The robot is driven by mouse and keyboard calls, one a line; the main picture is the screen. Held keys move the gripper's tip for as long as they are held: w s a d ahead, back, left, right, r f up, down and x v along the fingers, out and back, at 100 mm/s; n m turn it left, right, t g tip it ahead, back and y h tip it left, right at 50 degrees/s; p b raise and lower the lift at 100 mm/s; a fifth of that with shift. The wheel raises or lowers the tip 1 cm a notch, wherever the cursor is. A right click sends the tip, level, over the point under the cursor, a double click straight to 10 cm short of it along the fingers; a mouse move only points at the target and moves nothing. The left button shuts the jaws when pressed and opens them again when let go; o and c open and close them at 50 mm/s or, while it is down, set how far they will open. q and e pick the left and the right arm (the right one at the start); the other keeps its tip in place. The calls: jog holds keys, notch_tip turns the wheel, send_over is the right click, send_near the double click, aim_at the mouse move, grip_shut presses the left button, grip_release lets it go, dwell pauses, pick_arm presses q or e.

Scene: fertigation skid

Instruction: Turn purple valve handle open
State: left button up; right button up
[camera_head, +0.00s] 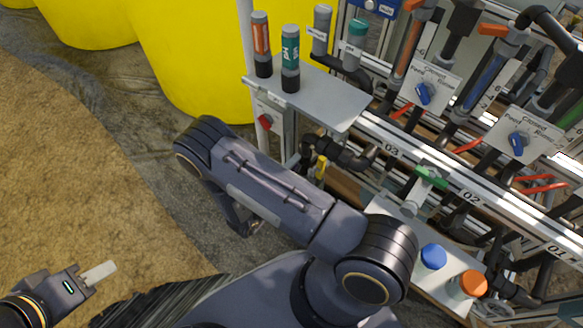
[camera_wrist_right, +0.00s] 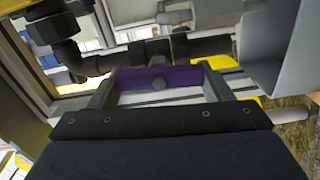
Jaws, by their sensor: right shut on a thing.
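The purple valve handle (camera_wrist_right: 157,78) shows in the right wrist view as a flat bar lying across the picture, with a dark round knob at its middle. My right gripper (camera_wrist_right: 158,88) has one finger at each end of the bar and is shut on it. Dark pipe fittings sit just behind the handle. In the head view my right arm crosses the middle, and I cannot make out the handle or the right gripper there. My left gripper (camera_head: 100,273) is at the lower left, away from the skid, with pale fingers; its opening cannot be told.
A grey shelf (camera_head: 335,97) holds several capped probes. Blue valve knobs (camera_head: 423,94), a green handle (camera_head: 431,177) and blue and orange caps (camera_head: 468,284) are on the skid. A grey panel (camera_wrist_right: 280,45) stands close right of the right gripper. Yellow tanks (camera_head: 190,60) stand behind.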

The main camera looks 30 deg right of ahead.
jog(key=shift+f+n, duration=0.1)
jog(key=shift+n, duration=0.6)
jog(key=o, duration=1)
jog(key=shift+a, duration=0.1)
jog(key=p+v, duration=0.1)
jog(key=v, duration=0.6)
jog(key=shift+s+a, duration=0.15)
jog(key=shift+a, duration=0.2)
